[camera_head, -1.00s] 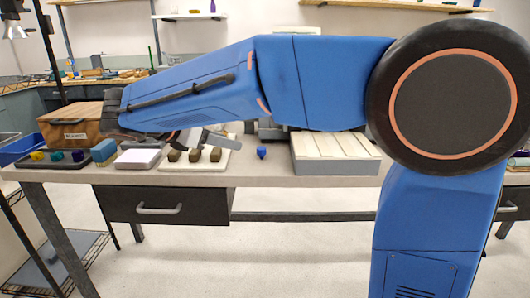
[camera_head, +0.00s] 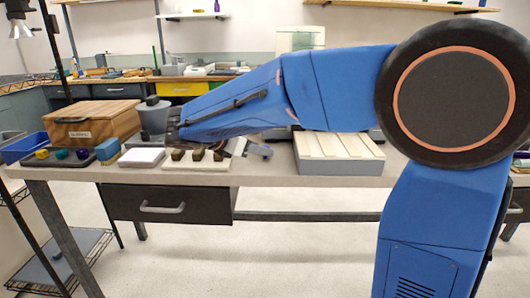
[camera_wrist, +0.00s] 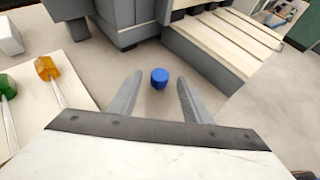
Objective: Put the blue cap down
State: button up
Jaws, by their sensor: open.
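The blue cap (camera_wrist: 159,78) is a small round piece on the light worktop (camera_wrist: 215,118). In the wrist view it lies between the tips of my gripper's two grey fingers (camera_wrist: 160,82), with a visible gap on each side. My gripper is open and does not grip it. In the head view my gripper (camera_head: 258,150) is low over the bench, right of the white board with dark blocks. The cap cannot be made out there, seemingly hidden behind the fingers.
A slatted cream-topped grey tray (camera_head: 338,152) stands close on the right. The white board (camera_head: 200,165) is on the left; in the wrist view, rods with orange (camera_wrist: 46,67) and green (camera_wrist: 6,86) ends lie on it. A grey apparatus (camera_wrist: 120,25) stands behind the cap.

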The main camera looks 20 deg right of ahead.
jog(key=x, duration=0.3)
jog(key=shift+w+d+f, duration=0.15)
jog(key=shift+d, duration=0.1)
jog(key=shift+c, duration=0.4)
grip_shut()
notch_tip(320, 180, up, 10)
jog(key=shift+r, duration=0.1)
dwell(0.3)
jog(key=shift+a, duration=0.15)
dwell(0.3)
